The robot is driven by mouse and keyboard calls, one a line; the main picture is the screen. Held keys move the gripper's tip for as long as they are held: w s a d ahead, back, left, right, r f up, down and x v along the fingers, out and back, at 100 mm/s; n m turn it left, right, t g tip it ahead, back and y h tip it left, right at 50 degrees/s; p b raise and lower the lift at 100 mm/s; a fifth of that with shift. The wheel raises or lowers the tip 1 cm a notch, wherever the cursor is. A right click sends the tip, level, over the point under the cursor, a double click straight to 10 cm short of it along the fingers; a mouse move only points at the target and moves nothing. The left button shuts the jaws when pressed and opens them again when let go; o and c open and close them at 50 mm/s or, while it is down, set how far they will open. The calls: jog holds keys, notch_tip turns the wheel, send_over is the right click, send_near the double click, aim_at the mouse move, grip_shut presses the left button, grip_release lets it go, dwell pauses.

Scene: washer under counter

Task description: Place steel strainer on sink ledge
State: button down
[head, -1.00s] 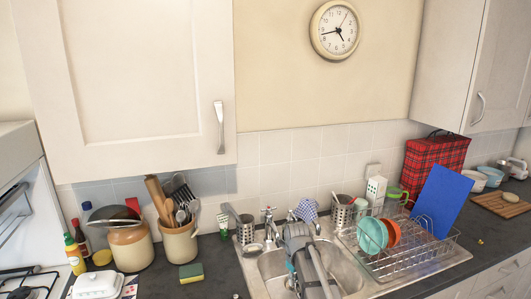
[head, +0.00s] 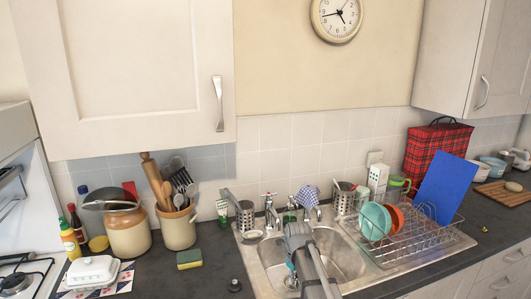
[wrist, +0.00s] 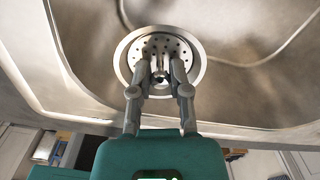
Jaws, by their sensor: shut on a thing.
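The steel strainer (wrist: 153,48) is a round metal piece with holes, low in the sink, inside the round rim of the drain (wrist: 194,79) in the wrist view. My gripper (wrist: 160,80) is shut on the middle of it. Whether the strainer still rests in the drain or is slightly lifted, I cannot tell. In the head view my arm reaches down into the steel sink (head: 345,262) and hides the strainer. The sink ledge (head: 272,235) runs behind the basin, below the taps.
Taps (head: 270,210) stand at the back of the sink. A cutlery holder (head: 244,218) and a small dish (head: 253,235) occupy the ledge's left corner. A wire dish rack (head: 405,245) with plates stands at right. A sponge (head: 189,259) and dark plug (head: 234,285) lie on the left counter.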

aim_at(295, 276)
jog(key=shift+r, duration=0.15)
dwell(2.4)
dwell(0.4)
notch_tip(295, 276, up, 16)
jog(key=p, duration=1.6)
